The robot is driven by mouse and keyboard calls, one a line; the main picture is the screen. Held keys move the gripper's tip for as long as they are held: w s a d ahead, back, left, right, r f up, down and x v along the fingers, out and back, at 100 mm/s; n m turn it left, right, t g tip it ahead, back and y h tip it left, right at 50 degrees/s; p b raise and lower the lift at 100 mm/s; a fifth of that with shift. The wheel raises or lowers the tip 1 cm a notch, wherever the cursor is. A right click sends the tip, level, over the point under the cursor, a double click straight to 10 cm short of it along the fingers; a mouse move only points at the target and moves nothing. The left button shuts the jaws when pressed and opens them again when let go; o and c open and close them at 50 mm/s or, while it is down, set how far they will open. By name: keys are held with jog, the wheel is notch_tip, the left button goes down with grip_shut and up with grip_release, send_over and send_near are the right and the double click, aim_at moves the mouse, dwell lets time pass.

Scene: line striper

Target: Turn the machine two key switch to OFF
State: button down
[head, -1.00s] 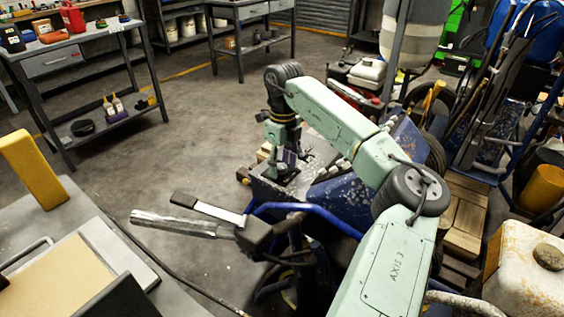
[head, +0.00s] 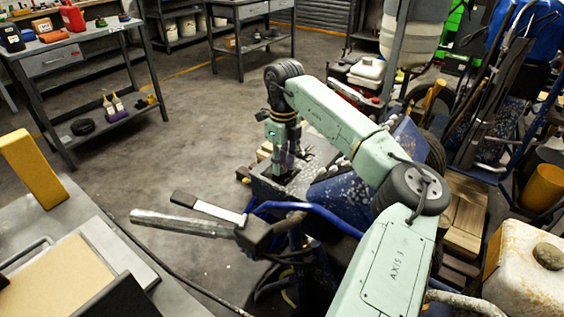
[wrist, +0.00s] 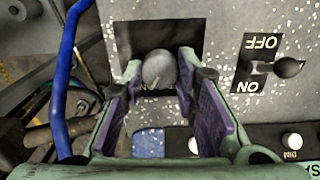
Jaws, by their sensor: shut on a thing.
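My gripper (wrist: 160,85) has its two purple-padded fingers on either side of a grey, round-headed knob (wrist: 157,70) on the speckled grey panel. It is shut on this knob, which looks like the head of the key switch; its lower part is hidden. In the head view, my gripper (head: 287,160) points down at the panel of the blue machine (head: 335,193). The knob cannot be made out there.
Right of my gripper is a separate lever switch (wrist: 288,67) with a black ON/OFF label (wrist: 256,60), upside down in the wrist view. A white DIM button (wrist: 292,141) is below it. A blue tube (wrist: 64,80) runs along the left. A handlebar grip (head: 180,222) juts out nearer the body.

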aim_at(282, 164)
jog(key=shift+n, duration=0.3)
jog(key=n, duration=0.5)
jog(key=shift+w, duration=0.1)
jog(key=n, duration=0.6)
jog(key=shift+p, duration=0.4)
jog(key=shift+n, duration=0.3)
jog(key=c, duration=1.2)
grip_release()
jog(key=shift+c, duration=0.2)
notch_tip(282, 164, up, 12)
jog(key=shift+w, duration=0.2)
